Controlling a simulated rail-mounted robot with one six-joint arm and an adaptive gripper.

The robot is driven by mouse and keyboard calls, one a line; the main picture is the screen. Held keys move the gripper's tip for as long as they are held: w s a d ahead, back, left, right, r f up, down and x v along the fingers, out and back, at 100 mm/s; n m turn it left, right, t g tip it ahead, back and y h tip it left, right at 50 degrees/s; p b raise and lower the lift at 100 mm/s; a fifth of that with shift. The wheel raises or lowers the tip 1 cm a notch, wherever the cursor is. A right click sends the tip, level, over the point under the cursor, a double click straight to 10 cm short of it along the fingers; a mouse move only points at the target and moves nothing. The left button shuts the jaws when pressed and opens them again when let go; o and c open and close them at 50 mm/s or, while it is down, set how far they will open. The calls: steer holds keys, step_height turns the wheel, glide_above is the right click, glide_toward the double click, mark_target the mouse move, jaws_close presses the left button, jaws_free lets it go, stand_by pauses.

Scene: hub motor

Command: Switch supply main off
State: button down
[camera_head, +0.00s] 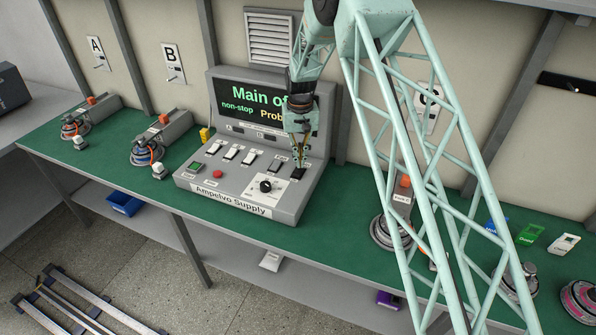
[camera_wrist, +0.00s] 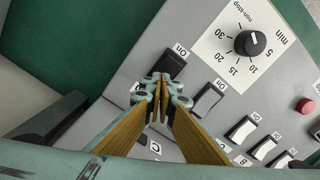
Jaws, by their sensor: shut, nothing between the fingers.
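The grey Ampelvo Supply console (camera_head: 236,207) stands on the green bench. Its screen (camera_head: 232,98) reads "Main of…", with the end hidden behind my arm, "non-stop" and "Prob…". A black rocker switch (camera_head: 298,175) sits at the right end of its switch row. In the wrist view this black rocker switch (camera_wrist: 173,65) has an "On" label beside it. My gripper (camera_head: 300,162) is shut and empty, with its fingertips (camera_wrist: 160,78) right by this switch. Whether they touch it I cannot tell. The fingertips hide part of the switch's surroundings.
Other rocker switches (camera_wrist: 241,129) line up beside the black one. A timer knob (camera_head: 266,186) points to a dial, and a red button (camera_head: 217,174) sits farther left. Motor stations (camera_head: 147,150) stand left of the console. Coloured cards (camera_head: 530,234) lie at the right.

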steer(key=shift+r+p, duration=0.8)
steer(key=shift+r, duration=1.85)
